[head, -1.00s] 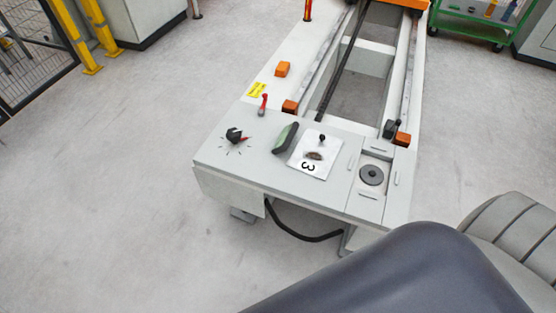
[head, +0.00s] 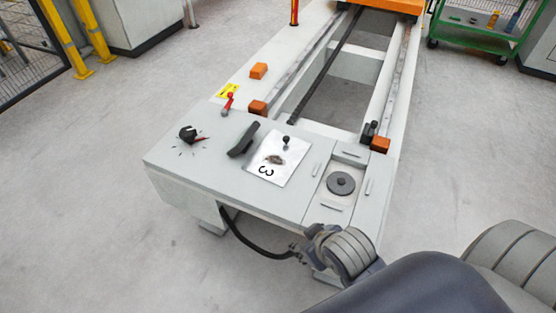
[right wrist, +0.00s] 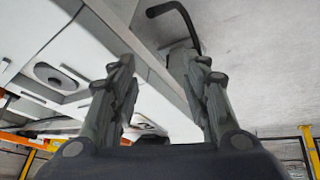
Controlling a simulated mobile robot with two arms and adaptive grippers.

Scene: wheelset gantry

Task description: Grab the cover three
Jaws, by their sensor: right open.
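Cover three is a light plate (head: 268,172) marked with a 3, with a small dark knob (head: 286,141) standing on it. It lies on the grey top of the console (head: 215,168) in the head view. My right gripper (head: 302,248) is at the console's front edge, nearer to me than the cover and apart from it. In the right wrist view the two fingers (right wrist: 160,85) are spread with nothing held between them. I cannot make out the cover clearly in that view. My left gripper is not in view.
A black handle (head: 243,139) lies just left of the cover, and a rotary knob (head: 188,133) is farther left. A round dark disc (head: 341,183) sits to the right. A black cable (head: 250,241) hangs below the front edge. Floor left of the console is clear.

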